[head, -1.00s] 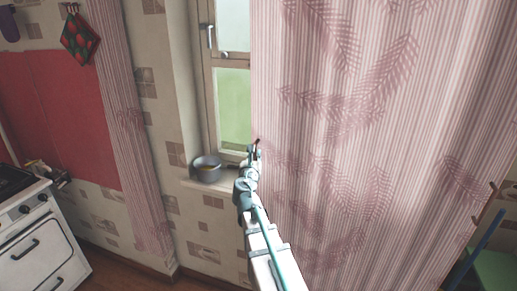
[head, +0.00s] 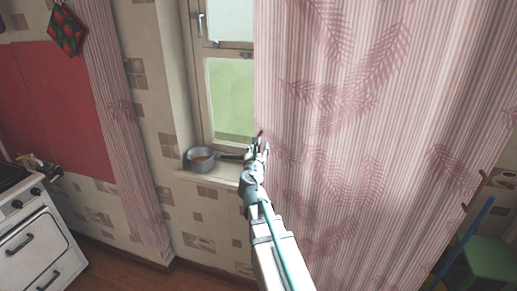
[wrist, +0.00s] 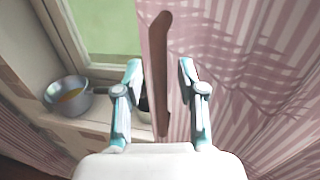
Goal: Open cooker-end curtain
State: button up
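A wide pink striped curtain (head: 370,150) with a fern pattern hangs over the right part of the window. A narrow curtain (head: 122,120) of the same stripe hangs left of the window, beside the cooker (head: 35,240). My gripper (head: 259,148) is at the wide curtain's left edge, at sill height. In the wrist view, a brown wand (wrist: 160,65) stands upright between the two fingers of my gripper (wrist: 159,72). The fingers are apart, with a gap on each side of the wand. The wide curtain also fills the right of the wrist view (wrist: 255,60).
A grey pan (head: 201,160) stands on the window sill (head: 215,178) left of my gripper, its handle pointing towards it. It also shows in the wrist view (wrist: 68,95). A green stool (head: 490,260) and a blue pole (head: 470,235) are at lower right.

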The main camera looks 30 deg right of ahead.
aim_at(259, 118)
jog(key=shift+r, duration=0.1)
notch_tip(259, 118, up, 10)
jog(key=shift+f, duration=0.1)
dwell(0.6)
dwell(0.5)
